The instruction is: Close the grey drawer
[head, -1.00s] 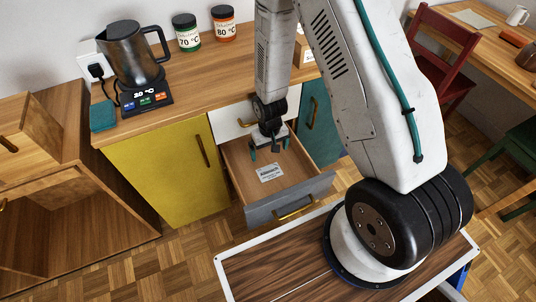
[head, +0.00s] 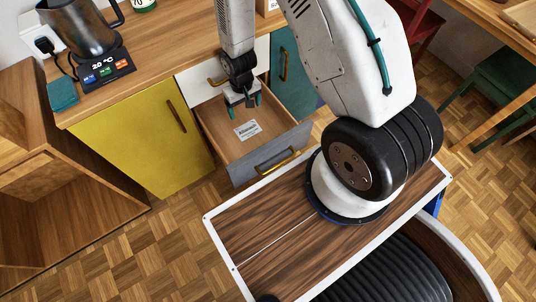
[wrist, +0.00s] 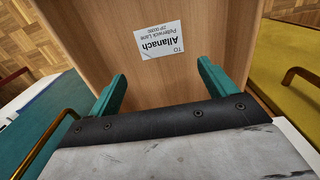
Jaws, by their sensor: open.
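The grey drawer (head: 262,158) stands pulled out of the counter, with a brass bar handle (head: 275,161) on its grey front. Its wooden inside holds a white label (head: 247,130), which also shows in the wrist view (wrist: 160,40) with the name "Allanach". My gripper (head: 245,109) points down over the back part of the open drawer, behind the label. Its teal fingers are apart with nothing between them, as the wrist view also shows (wrist: 160,85). I cannot tell whether the fingertips touch the drawer bottom.
A white drawer front with a brass handle (head: 216,82) is just behind my gripper. A yellow cupboard door (head: 150,145) is to the left and a teal door (head: 291,75) to the right. The kettle (head: 80,27) stands on the counter. My base is close in front of the drawer.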

